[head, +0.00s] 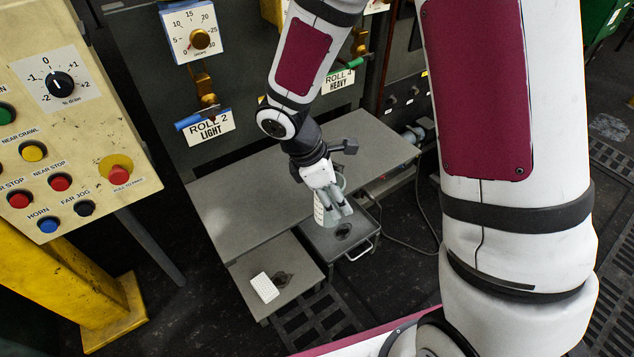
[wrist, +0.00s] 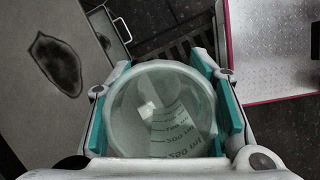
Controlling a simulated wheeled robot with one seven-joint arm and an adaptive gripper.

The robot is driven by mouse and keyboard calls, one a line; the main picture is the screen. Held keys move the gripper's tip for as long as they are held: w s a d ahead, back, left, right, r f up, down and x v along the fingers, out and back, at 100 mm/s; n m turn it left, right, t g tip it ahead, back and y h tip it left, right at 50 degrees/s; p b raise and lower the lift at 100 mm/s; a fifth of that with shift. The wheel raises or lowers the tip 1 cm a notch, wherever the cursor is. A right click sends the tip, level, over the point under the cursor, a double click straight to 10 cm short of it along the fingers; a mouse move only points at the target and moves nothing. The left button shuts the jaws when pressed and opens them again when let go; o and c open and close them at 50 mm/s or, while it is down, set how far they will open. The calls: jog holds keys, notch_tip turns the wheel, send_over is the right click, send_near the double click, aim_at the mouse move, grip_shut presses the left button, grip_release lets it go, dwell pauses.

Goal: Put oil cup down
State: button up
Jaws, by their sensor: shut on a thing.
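The oil cup (wrist: 160,112) is a clear, round cup with dark volume marks, seen from above in the wrist view. My gripper (wrist: 163,75) is shut on it, with one teal-padded finger on each side. In the head view my gripper (head: 338,208) holds the oil cup (head: 319,213) over or close to the left edge of a small grey drawer-like tray (head: 318,239). Part of the cup is hidden behind the fingers. I cannot tell whether its base touches a surface.
A grey bench (head: 240,200) runs behind the cup. A lower grey shelf (head: 245,285) at left bears a white block (head: 264,287) beside a dark stain. A metal handle (head: 361,251) sticks out from the tray front. A yellow control panel (head: 70,110) stands at left.

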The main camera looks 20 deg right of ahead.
jog(key=shift+f+n, duration=0.3)
jog(key=shift+w+f, duration=0.1)
jog(key=shift+w, duration=0.05)
jog(key=w+d+f+b, duration=0.1)
jog(key=w, duration=0.4)
jog(key=w+d+f+b, duration=0.1)
jog(key=w+f, duration=0.1)
jog(key=w, duration=0.3)
jog(key=w+d+f+b, duration=0.1)
jog(key=w+d+f, duration=0.1)
jog(key=w, duration=0.3)
jog(key=shift+r, duration=0.1)
jog(key=shift+s, duration=0.1)
jog(key=o, duration=0.7)
jog(key=shift+f+b, duration=0.2)
jog(key=shift+b, duration=0.1)
jog(key=o, duration=0.4)
jog(key=shift+o, duration=0.2)
jog(key=shift+r, duration=0.1)
